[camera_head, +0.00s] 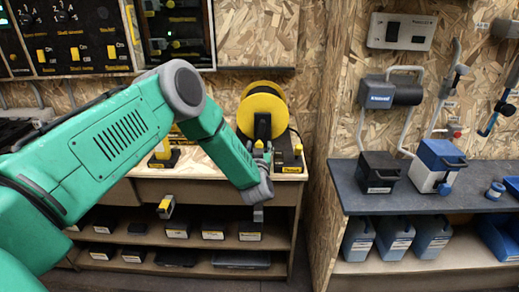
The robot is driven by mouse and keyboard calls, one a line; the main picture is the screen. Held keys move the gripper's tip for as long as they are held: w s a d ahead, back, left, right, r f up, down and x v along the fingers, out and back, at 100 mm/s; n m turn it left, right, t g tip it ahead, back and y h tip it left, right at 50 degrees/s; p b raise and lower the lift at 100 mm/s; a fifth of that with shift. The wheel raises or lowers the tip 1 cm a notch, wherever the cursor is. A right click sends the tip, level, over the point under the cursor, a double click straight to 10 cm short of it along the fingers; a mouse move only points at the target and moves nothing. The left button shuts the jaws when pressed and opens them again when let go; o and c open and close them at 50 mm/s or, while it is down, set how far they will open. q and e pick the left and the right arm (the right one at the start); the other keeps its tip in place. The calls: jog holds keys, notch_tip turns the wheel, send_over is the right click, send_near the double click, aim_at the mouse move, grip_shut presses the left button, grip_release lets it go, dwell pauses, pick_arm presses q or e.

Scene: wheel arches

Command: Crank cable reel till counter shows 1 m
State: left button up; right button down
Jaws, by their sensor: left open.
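A yellow cable reel (263,100) with a dark hub stands upright on the wooden workbench (200,170), against the chipboard wall. My left arm comes in from the left and reaches across the bench to the reel. My left gripper (262,150) is open, in front of the lower part of the reel. I cannot tell whether it touches the reel or its crank. A dark base with a yellow part (297,151) shows just right of the gripper. The crank and the counter reading are too small or hidden to make out. My right gripper is out of view.
Control panels (70,35) hang on the wall at upper left. Several small boxes lie on the shelf (140,240) below the bench. A wooden divider (328,130) stands right of the reel. Beyond it, a grey bench (415,200) holds a black box (379,171) and a blue-white box (437,164).

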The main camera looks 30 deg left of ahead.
pick_arm(q)
grip_shut()
dwell(0.3)
